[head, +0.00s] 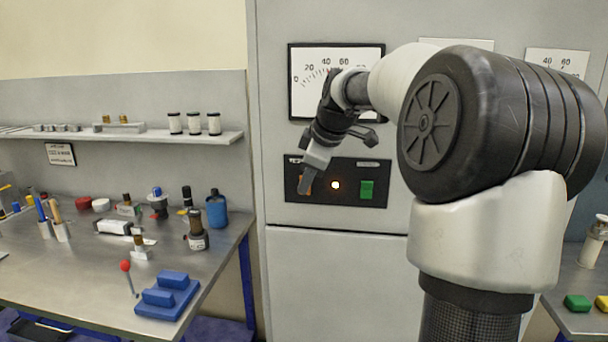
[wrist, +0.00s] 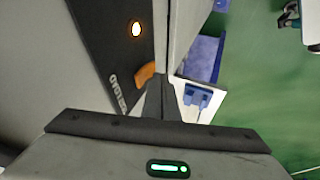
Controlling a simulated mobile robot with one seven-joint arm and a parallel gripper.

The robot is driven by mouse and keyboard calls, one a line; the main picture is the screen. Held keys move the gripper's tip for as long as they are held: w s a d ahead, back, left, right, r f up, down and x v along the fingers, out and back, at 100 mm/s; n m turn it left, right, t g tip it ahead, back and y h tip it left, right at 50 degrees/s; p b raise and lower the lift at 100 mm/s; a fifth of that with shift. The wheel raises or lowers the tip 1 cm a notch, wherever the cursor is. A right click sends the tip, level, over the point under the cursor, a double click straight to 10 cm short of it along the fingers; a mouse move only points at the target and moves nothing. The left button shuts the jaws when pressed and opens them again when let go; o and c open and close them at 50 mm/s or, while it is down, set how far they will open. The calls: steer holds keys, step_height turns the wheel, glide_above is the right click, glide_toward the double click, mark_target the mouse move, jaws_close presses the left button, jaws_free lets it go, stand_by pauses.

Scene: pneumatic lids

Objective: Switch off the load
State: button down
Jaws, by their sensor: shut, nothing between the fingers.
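A black control panel (head: 348,201) on the grey cabinet front carries a glowing lamp (head: 336,185) and a green switch (head: 367,190). An orange handle (wrist: 146,73) stands out from the panel in the wrist view, with the lit lamp (wrist: 136,29) beyond it and white lettering beside it. My gripper (head: 308,176) is at the panel's left end, pointing down, with the lamp to its right. In the wrist view my gripper's fingers (wrist: 160,80) are together and empty, right beside the orange handle. I cannot tell whether they touch it. My gripper partly hides the handle and label in the head view.
A gauge (head: 308,98) is on the cabinet above the panel, partly behind my arm. A workbench (head: 80,285) with bottles, tools and a blue block (head: 168,296) stands to the left, below a shelf (head: 150,138). The cabinet front below the panel is clear.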

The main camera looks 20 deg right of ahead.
steer(key=shift+w+d+f, duration=0.15)
steer(key=shift+w+d, duration=0.1)
steer(key=shift+w, duration=0.2)
steer(key=shift+w+d+f+t+b, duration=0.15)
steer(key=shift+t+b, duration=0.15)
steer(key=shift+b, duration=0.65)
steer(key=shift+r+p, duration=0.65)
steer(key=shift+r, duration=0.2)
